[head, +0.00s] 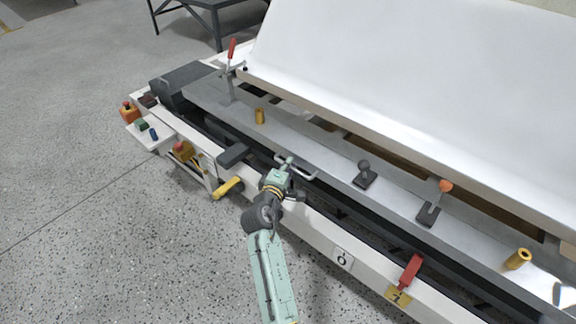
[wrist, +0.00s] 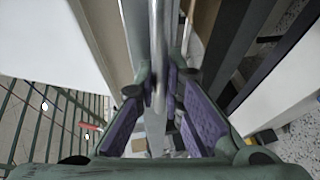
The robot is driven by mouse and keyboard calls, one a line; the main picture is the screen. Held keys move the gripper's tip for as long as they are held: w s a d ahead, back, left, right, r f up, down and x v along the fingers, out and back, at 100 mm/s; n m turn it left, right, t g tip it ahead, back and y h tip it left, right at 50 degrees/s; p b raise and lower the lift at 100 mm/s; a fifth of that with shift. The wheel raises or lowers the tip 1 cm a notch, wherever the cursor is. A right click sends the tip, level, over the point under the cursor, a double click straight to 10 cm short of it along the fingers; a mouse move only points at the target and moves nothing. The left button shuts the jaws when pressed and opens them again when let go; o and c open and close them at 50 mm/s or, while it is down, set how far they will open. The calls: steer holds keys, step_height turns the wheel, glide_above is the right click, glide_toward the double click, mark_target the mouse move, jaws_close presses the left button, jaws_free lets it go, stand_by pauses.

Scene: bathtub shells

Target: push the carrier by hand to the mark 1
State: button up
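The carrier (head: 308,151) is a long grey beam with fittings on top, running along the machine's front. A pale metal bar handle (head: 303,172) sticks out from its front edge. My gripper (head: 288,163) is at the left end of this handle in the head view. In the wrist view a metal bar (wrist: 157,40) runs between my gripper's purple-padded fingers (wrist: 160,88). Gaps show beside the bar, so the fingers look open around it; contact is not clear. Mark 1 appears to be the yellow plate (head: 398,297) on the front rail, right of a white plate marked 0 (head: 343,259).
A red lever (head: 411,271) stands above the yellow plate. A yellow handle (head: 228,187) juts from the front at left. A white sheet (head: 420,75) rises behind. The floor is clear.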

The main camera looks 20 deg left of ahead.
jaws_close()
stand_by(0.3)
steer(key=shift+s+d+p, duration=0.25)
steer(key=shift+d+p, duration=0.1)
steer(key=shift+d, duration=0.3)
steer(key=shift+o, duration=1.4)
jaws_free()
steer(key=shift+o, duration=0.2)
steer(key=s+r, duration=0.2)
steer(key=s, duration=0.9)
steer(key=shift+s+d+r, duration=0.15)
steer(key=shift+s+d, duration=0.1)
steer(key=shift+s, duration=0.1)
